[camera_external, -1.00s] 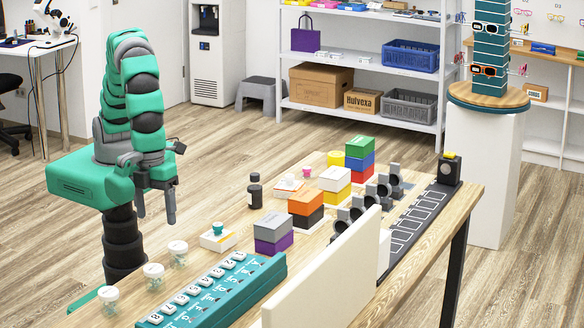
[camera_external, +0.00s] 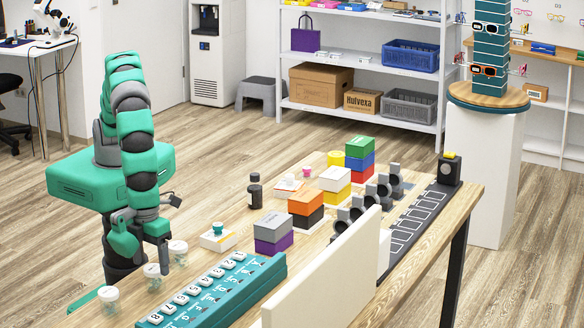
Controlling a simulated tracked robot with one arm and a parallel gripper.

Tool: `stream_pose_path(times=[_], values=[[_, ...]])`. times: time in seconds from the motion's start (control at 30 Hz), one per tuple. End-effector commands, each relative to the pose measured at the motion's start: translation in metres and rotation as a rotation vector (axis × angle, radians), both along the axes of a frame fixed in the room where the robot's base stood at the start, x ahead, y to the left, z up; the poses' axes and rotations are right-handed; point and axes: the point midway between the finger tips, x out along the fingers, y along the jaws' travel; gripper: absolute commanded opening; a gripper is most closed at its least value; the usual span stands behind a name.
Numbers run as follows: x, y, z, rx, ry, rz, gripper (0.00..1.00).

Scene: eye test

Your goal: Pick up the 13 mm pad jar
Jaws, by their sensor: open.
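Several small clear jars with white lids stand on the left end of the wooden table: a rear jar (camera_external: 178,252), a middle jar (camera_external: 153,276) and a front jar (camera_external: 109,299). Their lid markings are too small to read, so I cannot tell which is the 13 mm pad jar. My gripper (camera_external: 155,257) is open and points down close above the middle and rear jars. A grey finger hangs between these two jars in the picture. I see nothing held, and I cannot tell whether it touches a jar.
A teal rack (camera_external: 222,292) with numbered white tiles stands right of the jars. A white block with a teal-topped item (camera_external: 218,237), a dark bottle (camera_external: 255,191) and stacked coloured boxes (camera_external: 273,232) stand further back. A cream panel (camera_external: 325,275) stands at front right.

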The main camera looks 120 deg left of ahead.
Motion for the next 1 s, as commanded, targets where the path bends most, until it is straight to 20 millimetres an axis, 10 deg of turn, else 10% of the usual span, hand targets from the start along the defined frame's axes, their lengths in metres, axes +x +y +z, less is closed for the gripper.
stream_pose_path(times=[0.6, 0.8, 1.0], values=[[0.004, 0.002, -0.049, 0.001, 0.002, 0.000, 0.68], [0.004, 0.002, -0.049, 0.001, 0.001, 0.000, 0.21], [0.004, 0.002, -0.049, 0.001, 0.001, 0.000, 0.20]])
